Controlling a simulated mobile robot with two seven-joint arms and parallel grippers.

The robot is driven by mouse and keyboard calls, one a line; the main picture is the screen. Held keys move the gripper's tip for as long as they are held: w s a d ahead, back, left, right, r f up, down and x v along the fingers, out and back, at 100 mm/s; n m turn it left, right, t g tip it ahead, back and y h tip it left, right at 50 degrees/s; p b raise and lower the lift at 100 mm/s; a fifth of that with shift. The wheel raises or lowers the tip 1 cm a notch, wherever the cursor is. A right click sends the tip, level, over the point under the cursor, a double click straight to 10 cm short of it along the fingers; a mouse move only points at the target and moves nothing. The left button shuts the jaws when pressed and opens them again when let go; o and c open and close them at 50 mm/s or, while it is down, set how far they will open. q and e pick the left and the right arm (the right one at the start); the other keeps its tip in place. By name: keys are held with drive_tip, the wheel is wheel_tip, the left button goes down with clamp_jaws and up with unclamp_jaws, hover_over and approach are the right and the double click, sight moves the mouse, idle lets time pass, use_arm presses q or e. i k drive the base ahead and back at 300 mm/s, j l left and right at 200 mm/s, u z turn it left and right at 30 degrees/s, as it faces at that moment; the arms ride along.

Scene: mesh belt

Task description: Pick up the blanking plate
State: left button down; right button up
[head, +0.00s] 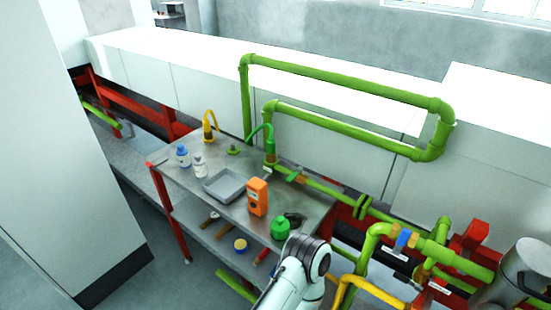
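I cannot make out a blanking plate for certain in the head view. A small flat green piece with a raised middle (233,150) lies on the metal table (188,207) near its back edge; it is too small to identify. One of my pale arms comes in from the bottom centre, in front of the table's right part. Its links hide part of the lower shelf and floor. Neither gripper shows.
On the table stand a blue-capped bottle (183,157), a white bottle (199,165), a grey tray (226,186), an orange box (257,197) and a green container (281,228). Tools lie on the lower shelf (205,232). Green pipes (340,78) rise behind; more pipework fills the right.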

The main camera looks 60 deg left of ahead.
sight(161, 160)
drive_tip(key=u, duration=2.95)
drive_tip(key=z, duration=1.75)
drive_tip(key=j+u, duration=0.1)
drive_tip(key=j, duration=0.3)
drive_tip(key=i+j+u, duration=0.15)
drive_tip(key=j, duration=0.25)
drive_tip(key=i+j+u, duration=0.1)
drive_tip(key=j, duration=0.3)
drive_tip(key=i+j+u, duration=0.15)
drive_tip(key=j, duration=0.25)
drive_tip(key=j+u, duration=0.1)
drive_tip(key=j, duration=0.3)
drive_tip(key=i, duration=0.05)
